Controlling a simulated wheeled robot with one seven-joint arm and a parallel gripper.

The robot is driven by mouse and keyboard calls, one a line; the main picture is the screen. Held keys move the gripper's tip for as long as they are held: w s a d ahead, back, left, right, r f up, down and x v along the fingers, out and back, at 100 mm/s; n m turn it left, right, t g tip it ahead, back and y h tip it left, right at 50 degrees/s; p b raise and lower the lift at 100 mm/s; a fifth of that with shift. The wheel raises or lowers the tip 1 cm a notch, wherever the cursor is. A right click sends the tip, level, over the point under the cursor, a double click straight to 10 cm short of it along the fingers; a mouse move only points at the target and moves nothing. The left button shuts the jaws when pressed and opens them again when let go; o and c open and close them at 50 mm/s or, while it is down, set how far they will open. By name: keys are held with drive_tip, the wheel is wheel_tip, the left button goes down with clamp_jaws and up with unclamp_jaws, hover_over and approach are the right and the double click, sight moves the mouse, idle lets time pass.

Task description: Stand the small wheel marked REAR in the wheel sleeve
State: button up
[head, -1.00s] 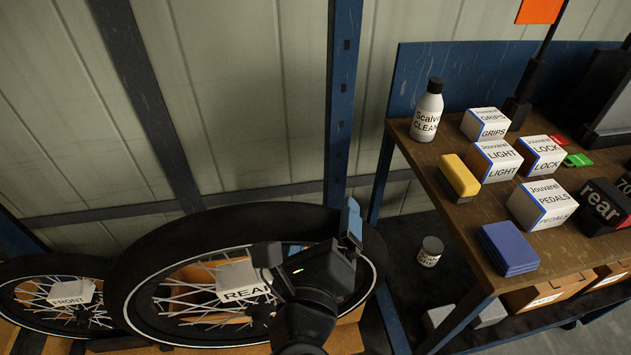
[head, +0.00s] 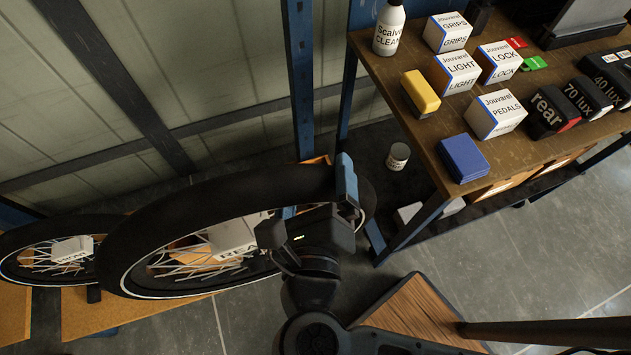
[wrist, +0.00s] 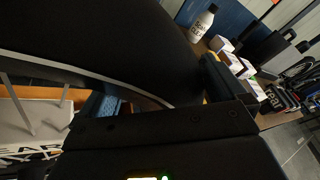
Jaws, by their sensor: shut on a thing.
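The wheel is tilted and appears raised above the wooden shelf. In the wrist view the tyre (wrist: 100,40) fills the upper left, and the label shows at the lower left. A second wheel with a white label (head: 72,250), read as FRONT earlier, is at the far left. I cannot make out the wheel sleeve.
A workbench (head: 425,140) at right holds a cleaner bottle (head: 389,30), several boxes, a yellow block (head: 420,92) and blue pads (head: 463,158). A blue post (head: 301,80) stands behind the wheel. A small can (head: 398,156) is on the floor.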

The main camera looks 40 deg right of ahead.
drive_tip(key=shift+w+d, duration=1.7)
drive_tip(key=shift+w, duration=3.65)
drive_tip(key=shift+w+d, duration=1.7)
drive_tip(key=shift+w, duration=3.65)
wheel_tip(320, 180, down, 29)
drive_tip(key=b, duration=2.2)
drive_tip(key=shift+w, duration=0.15)
drive_tip(key=shift+f, duration=0.1)
